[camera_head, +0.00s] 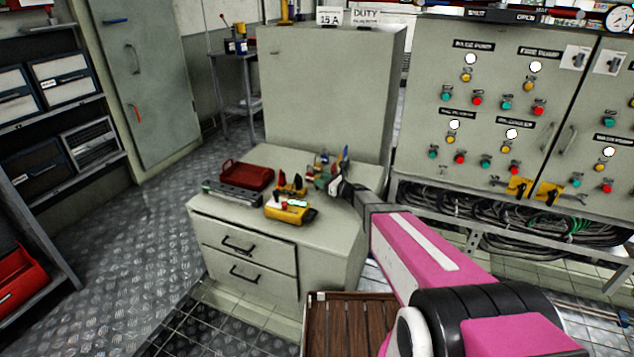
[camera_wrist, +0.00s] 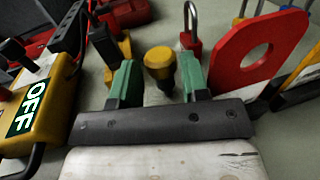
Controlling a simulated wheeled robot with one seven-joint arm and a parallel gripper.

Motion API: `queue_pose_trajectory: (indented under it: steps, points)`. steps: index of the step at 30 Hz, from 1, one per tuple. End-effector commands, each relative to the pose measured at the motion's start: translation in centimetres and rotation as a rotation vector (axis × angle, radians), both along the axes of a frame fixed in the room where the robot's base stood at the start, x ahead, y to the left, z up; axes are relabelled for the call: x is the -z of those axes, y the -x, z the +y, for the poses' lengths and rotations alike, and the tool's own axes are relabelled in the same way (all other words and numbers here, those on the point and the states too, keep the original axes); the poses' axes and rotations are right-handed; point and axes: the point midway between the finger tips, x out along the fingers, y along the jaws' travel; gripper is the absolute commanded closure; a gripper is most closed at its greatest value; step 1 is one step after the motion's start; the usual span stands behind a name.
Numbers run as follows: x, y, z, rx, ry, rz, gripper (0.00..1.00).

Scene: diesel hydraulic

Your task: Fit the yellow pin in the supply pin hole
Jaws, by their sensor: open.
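My gripper (camera_wrist: 158,88) is open, its two green-tipped fingers apart over the cabinet top. A yellow round-headed piece (camera_wrist: 160,62), which looks like the yellow pin, shows between and just beyond the fingers. I cannot tell whether they touch it. In the head view my gripper (camera_head: 335,184) is low over the back right of the drawer cabinet's top, and the pin cannot be made out there. A yellow box marked OFF (camera_wrist: 32,112) is left of the fingers; a yellow box also shows in the head view (camera_head: 290,215). I cannot make out the supply pin hole.
A red plate with a round hole (camera_wrist: 258,52) stands close right of the fingers, and a red padlock (camera_wrist: 190,38) beyond them. A red tray (camera_head: 246,175) and a grey strip (camera_head: 232,194) lie on the drawer cabinet (camera_head: 240,230). A tall grey cabinet (camera_head: 325,95) stands behind.

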Motion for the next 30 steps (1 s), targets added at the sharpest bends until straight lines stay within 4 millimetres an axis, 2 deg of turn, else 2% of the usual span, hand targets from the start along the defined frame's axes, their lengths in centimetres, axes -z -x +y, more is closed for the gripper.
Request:
queue_pose_trajectory:
  steps: [3,9,10,12,15,24,30]
  points:
    - [0.0,-0.7,1.0,0.001,0.0,0.0,0.58]
    - [0.0,-0.7,1.1,0.001,0.0,0.0,0.58]
    - [0.0,-0.7,1.1,0.001,0.0,0.0,0.62]
    - [0.0,-0.7,1.1,0.001,0.0,0.0,0.84]
    - [0.0,-0.7,1.1,0.001,0.0,0.0,0.93]
    - [-0.3,-0.7,1.0,0.001,0.0,0.0,0.93]
    - [-1.9,-0.6,1.0,0.0,0.0,-0.002,0.93]
